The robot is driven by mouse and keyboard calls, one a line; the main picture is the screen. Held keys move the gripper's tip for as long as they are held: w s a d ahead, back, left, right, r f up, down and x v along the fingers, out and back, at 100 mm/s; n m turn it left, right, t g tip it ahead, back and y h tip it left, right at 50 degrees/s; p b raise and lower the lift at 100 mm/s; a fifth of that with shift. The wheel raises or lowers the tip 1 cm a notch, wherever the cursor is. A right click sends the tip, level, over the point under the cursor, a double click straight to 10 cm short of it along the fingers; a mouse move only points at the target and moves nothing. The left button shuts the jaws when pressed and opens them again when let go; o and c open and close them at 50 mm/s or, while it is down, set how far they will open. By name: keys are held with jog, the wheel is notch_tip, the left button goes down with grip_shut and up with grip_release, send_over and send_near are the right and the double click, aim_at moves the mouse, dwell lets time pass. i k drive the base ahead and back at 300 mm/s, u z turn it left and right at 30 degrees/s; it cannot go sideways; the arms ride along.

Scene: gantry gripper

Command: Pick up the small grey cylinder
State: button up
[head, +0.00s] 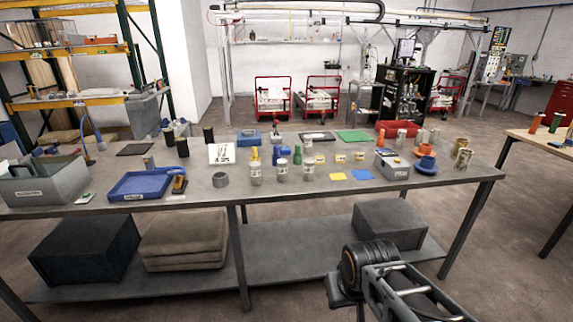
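A short grey cylinder (220,180) stands on the front part of the long grey table (320,194), left of the middle. It lies between a blue tray (128,193) on its left and clear jars on its right. Open table surface surrounds it, and nothing touches it. Part of my own arm shows at the bottom right, in front of the table and well away from the cylinder. I cannot make out gripper fingers on it.
Lidded jars (255,174) stand right of the cylinder. A grey bin (42,185) fills the left end. Orange and blue pieces (427,165) and a grey box (392,166) crowd the right. Boxes sit on the lower shelf.

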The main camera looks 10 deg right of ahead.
aim_at(282, 164)
jog(key=z, duration=0.7)
jog(key=i, duration=2.05)
jog(key=u, duration=3.75)
